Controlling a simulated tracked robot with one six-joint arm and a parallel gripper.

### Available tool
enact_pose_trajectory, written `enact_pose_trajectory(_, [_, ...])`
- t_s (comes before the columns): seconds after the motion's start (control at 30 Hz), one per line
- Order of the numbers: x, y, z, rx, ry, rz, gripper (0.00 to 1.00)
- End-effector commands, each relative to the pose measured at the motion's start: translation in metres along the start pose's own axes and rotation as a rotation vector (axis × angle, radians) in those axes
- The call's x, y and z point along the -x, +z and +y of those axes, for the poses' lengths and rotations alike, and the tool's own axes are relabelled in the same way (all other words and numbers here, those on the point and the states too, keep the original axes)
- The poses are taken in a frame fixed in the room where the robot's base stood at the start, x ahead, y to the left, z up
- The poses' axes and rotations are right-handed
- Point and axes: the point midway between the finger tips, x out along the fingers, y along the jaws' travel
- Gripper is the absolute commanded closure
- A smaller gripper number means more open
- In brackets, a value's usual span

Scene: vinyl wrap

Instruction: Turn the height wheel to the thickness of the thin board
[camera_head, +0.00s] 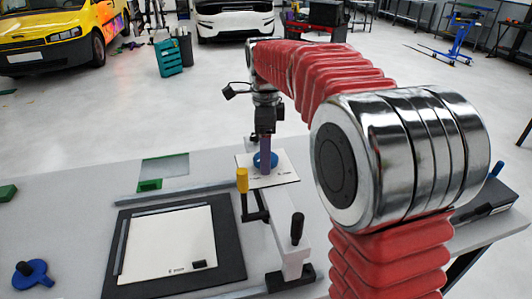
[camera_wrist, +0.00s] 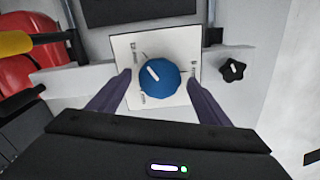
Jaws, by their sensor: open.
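The height wheel is a round blue knob (camera_wrist: 160,77) with a white pointer line, on a white plate (camera_wrist: 122,52) with thickness marks; it also shows in the head view (camera_head: 262,160). In the wrist view the pointer slants to the upper left, between the 12 mm mark and a mark at the top. My gripper (camera_wrist: 158,86) is open, pointing down, with one purple finger on each side of the wheel. I cannot tell whether the fingers touch it. A pale board (camera_head: 170,243) lies in a dark frame on the bench; its label is too small to read.
A lever with a yellow handle (camera_head: 242,180) and a black-handled arm (camera_head: 297,228) stand close to the wheel. A black star knob (camera_wrist: 232,69) sits right of the plate. A blue knobbed piece (camera_head: 33,273) lies at the bench's left. Bare bench (camera_head: 70,205) shows left.

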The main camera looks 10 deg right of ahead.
Motion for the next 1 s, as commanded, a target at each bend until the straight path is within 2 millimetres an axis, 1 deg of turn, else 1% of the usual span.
enact_pose_trajectory(0.1, [-0.0043, 0.0001, 0.0000, 0.000, -0.001, 0.000, 0.29])
enact_pose_trajectory(0.37, [-0.0047, 0.0001, 0.0000, 0.000, -0.001, 0.000, 0.30])
enact_pose_trajectory(0.93, [-0.0044, -0.0001, -0.0003, 0.000, -0.001, 0.000, 0.70])
enact_pose_trajectory(1.0, [-0.0043, -0.0001, -0.0003, 0.000, -0.001, 0.000, 0.70])
